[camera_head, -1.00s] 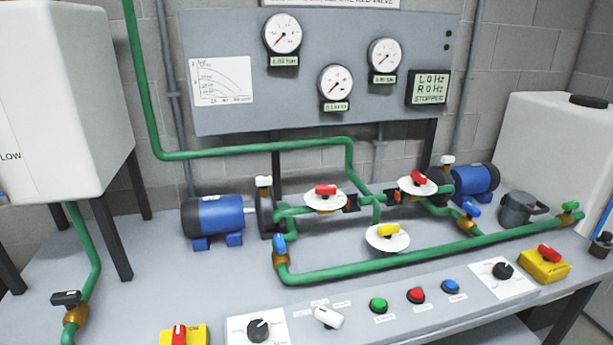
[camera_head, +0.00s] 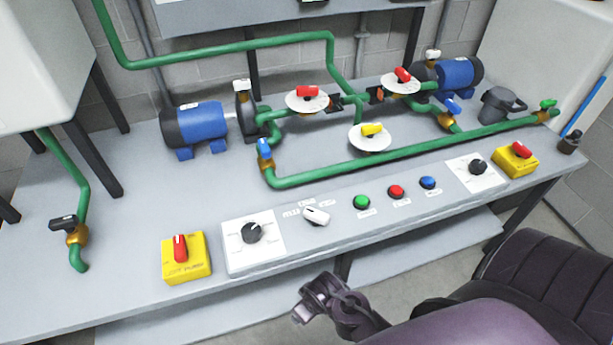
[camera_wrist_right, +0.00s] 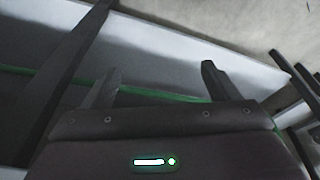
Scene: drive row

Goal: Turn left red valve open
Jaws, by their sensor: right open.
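The left red valve (camera_head: 307,91) has a red handle over a round white disc, on the green pipe right of the left blue pump. Its handle lies roughly crosswise in the picture. A second red valve (camera_head: 403,75) with a slanted handle is to its right, and a yellow-handled valve (camera_head: 371,130) sits lower between them. My dark right arm comes in at the lower right of the head view, in front of the bench and well away from the valves. In the right wrist view my right gripper (camera_wrist_right: 159,78) is open with nothing between its fingers. My left gripper is not in view.
The bench (camera_head: 120,210) carries a left blue pump (camera_head: 203,122) and a right blue pump (camera_head: 455,78). Its front holds a yellow switch box (camera_head: 186,258), a white selector (camera_head: 316,216) and coloured buttons. A white tank (camera_head: 40,60) stands at the left.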

